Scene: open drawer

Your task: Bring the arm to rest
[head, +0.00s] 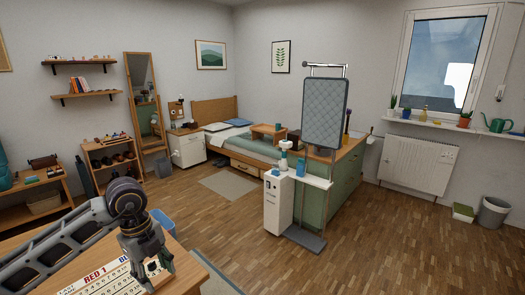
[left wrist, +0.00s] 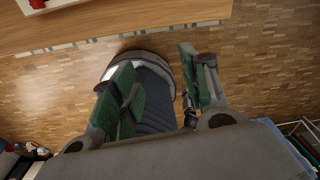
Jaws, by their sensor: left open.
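My left gripper (head: 148,268) hangs from my left arm at the lower left of the head view, pointing down over the near wooden table. In the left wrist view, the two green-padded fingers of my left gripper (left wrist: 162,78) stand apart, and I see nothing held between them. A white board with numbers and the word RED (head: 95,279) lies on the table below and beside the gripper, which partly hides it. I cannot tell whether the fingertips touch the table or the board. My right gripper does not show.
The near wooden table (head: 185,272) fills the lower left corner; its edge also shows in the left wrist view (left wrist: 110,30). A blue bin (head: 162,220) stands on the floor behind it. A white stand (head: 278,203) and green cabinet (head: 345,185) are further right. The parquet floor between is clear.

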